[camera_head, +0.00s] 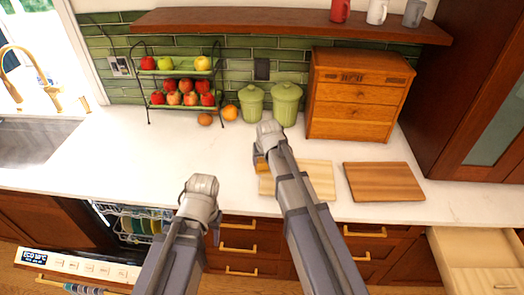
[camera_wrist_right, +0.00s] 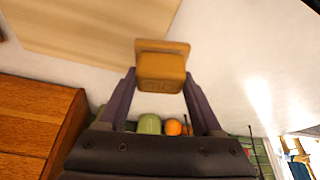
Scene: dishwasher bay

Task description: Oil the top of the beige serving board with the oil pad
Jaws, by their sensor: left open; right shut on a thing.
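The beige serving board (camera_head: 318,178) lies on the white counter, partly hidden behind my right arm. It also fills the upper left of the right wrist view (camera_wrist_right: 85,25). My right gripper (camera_head: 262,160) is at the board's left end, shut on the oil pad (camera_head: 260,166), an orange-brown block. In the right wrist view the oil pad (camera_wrist_right: 160,68) sits between the fingers and overlaps the board's edge; I cannot tell whether it touches the board. My left gripper (camera_head: 215,234) hangs in front of the counter, open, its fingers mostly hidden by my arm.
A darker brown board (camera_head: 383,181) lies right of the beige one. A wooden drawer box (camera_head: 358,95), green canisters (camera_head: 285,104) and a fruit rack (camera_head: 180,75) stand behind. The dishwasher (camera_head: 80,265) is open at lower left, a drawer (camera_head: 475,262) at lower right.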

